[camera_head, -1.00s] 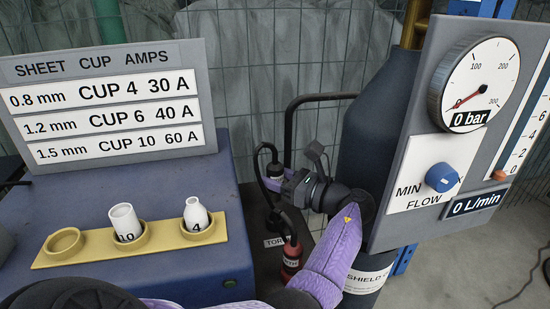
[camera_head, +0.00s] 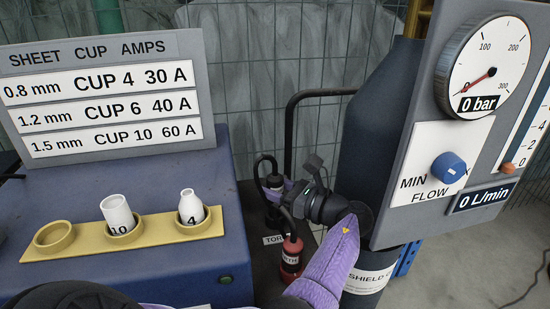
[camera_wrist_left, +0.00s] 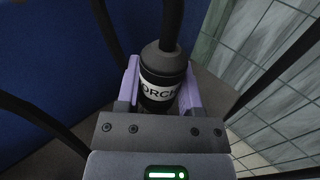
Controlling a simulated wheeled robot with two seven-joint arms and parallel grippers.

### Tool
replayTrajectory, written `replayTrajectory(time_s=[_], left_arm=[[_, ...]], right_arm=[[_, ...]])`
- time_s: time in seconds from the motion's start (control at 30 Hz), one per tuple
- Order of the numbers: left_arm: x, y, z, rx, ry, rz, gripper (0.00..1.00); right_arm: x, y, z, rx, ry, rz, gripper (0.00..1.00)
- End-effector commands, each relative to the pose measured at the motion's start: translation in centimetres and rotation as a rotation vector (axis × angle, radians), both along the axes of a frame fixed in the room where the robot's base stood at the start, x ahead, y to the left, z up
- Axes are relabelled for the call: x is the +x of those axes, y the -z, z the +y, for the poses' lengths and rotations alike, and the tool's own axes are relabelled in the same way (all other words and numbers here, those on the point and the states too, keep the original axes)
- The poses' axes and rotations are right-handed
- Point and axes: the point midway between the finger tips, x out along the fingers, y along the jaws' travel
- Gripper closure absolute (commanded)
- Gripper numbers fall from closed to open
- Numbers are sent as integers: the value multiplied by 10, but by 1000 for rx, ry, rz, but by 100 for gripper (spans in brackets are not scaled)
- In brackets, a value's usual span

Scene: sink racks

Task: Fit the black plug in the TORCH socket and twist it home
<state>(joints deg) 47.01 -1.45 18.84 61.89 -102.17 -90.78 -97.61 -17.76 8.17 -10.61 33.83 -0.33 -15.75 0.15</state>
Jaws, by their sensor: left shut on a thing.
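The black plug (camera_wrist_left: 164,66) carries a white band reading "ORCH" in the left wrist view, with a thick cable from its top. My left gripper (camera_wrist_left: 158,88) is shut on it, one purple finger on each side. A partly covered tag reading "TOR" (camera_head: 271,240) lies just below the plug. The socket and the plug's lower end are hidden, so I cannot tell how they meet. My right gripper is out of view.
A red plug (camera_head: 291,256) with a black cable stands close below the gripper. The blue bench (camera_head: 110,190) is to the left, with a yellow cup holder (camera_head: 75,251). The dark cylinder (camera_head: 372,140) and gauge panel (camera_head: 420,130) are to the right.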

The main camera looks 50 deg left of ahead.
Motion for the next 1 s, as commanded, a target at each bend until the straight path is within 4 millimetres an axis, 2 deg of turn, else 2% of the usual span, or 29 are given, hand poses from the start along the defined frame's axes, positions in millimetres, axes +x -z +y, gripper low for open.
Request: replayTrajectory(time_s=[0.6,1.0], left_arm=[[0,-1,0,0,0,0,100],[0,0,0,1,-1,0,100]], right_arm=[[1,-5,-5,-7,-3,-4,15],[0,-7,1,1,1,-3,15]])
